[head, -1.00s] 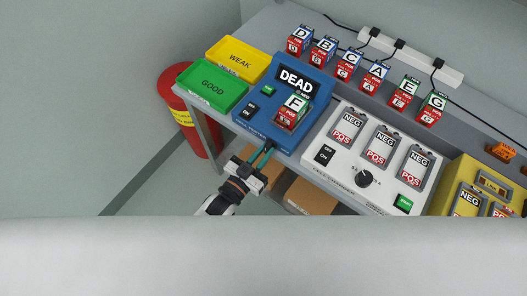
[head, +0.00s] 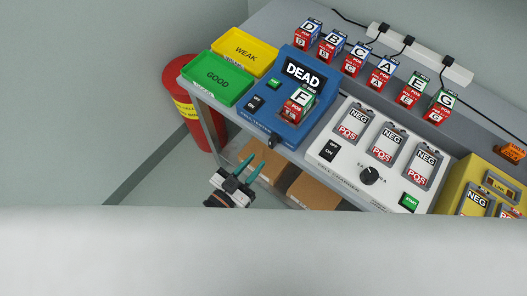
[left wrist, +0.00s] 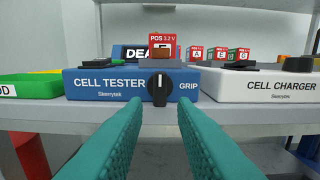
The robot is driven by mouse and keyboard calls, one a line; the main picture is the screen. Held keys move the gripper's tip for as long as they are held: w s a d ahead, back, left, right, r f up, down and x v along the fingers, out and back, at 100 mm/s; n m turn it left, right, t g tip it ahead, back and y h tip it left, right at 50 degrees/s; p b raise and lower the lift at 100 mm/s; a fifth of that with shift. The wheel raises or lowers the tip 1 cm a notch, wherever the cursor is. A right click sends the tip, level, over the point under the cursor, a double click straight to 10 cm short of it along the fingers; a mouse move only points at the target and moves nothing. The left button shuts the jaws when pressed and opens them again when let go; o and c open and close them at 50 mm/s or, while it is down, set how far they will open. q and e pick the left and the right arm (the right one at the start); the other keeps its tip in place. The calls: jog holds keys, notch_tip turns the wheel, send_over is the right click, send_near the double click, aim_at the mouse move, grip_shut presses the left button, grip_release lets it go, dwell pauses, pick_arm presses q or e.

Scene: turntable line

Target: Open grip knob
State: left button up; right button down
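The grip knob (left wrist: 159,88) is black and sits on the front face of the blue cell tester (left wrist: 110,84), beside the word GRIP. In the head view the knob (head: 272,141) shows at the tester's front edge. My left gripper (head: 249,168) is open and empty, in front of and apart from the knob. In the left wrist view its two teal fingers (left wrist: 156,115) point toward the knob, one on each side. Cell F (head: 299,103) sits in the tester, whose screen reads DEAD. My right gripper is not in view.
The white cell charger (head: 330,165) stands right of the tester. Green GOOD (head: 207,97) and yellow WEAK (head: 236,69) trays lie left. Several cells stand at the back. A red bin (head: 180,70) stands left of the table. Cardboard boxes (head: 313,187) sit below.

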pick_arm(q)
jog(key=v, duration=0.5)
jog(key=shift+s+a+b, duration=0.15)
jog(key=shift+s+b, duration=0.05)
jog(key=shift+b, duration=0.15)
